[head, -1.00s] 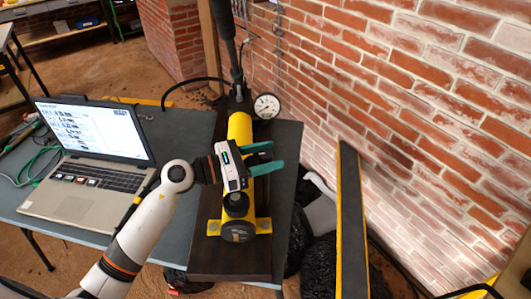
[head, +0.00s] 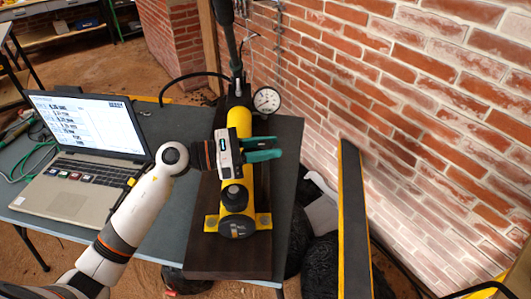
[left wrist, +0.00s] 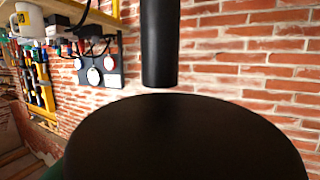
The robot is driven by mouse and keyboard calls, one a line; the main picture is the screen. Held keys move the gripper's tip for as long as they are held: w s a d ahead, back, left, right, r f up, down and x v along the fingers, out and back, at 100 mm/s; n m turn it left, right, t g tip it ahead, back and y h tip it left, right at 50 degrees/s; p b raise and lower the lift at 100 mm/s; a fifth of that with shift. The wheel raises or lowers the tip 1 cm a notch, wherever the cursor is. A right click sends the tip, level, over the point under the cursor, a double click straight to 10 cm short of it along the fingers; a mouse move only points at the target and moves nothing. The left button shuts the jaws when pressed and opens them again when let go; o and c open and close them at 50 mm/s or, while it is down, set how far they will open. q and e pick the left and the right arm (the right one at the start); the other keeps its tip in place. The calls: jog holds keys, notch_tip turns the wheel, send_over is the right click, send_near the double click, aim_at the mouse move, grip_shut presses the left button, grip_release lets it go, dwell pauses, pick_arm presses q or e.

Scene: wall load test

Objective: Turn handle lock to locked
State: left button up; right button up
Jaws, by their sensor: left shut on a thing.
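A yellow hand pump (head: 239,118) lies on a dark board, with a black lever (head: 224,38) rising at its far end. A black knob (head: 235,194) stands near its front end. My left gripper (head: 277,147), with green fingers, reaches across the pump behind this knob. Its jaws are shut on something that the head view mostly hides. In the left wrist view, a large black round part (left wrist: 185,140) fills the lower middle, close to the camera, below a black post (left wrist: 160,45). I cannot tell which part is the handle lock or how it is set. My right gripper is not in view.
A pressure gauge (head: 267,101) stands beside the pump's far end. An open laptop (head: 91,145) sits left on the grey table (head: 176,125). The brick wall (head: 420,90) is close on the right. A yellow-edged dark beam (head: 355,225) stands right of the table.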

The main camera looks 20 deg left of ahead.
pick_arm(q)
jog(key=o, duration=0.9)
jog(key=shift+o, duration=0.2)
jog(key=shift+a, duration=0.15)
jog(key=b+v, duration=0.3)
jog(key=v, duration=0.8)
jog(key=shift+s+a, duration=0.15)
jog(key=shift+a, duration=0.2)
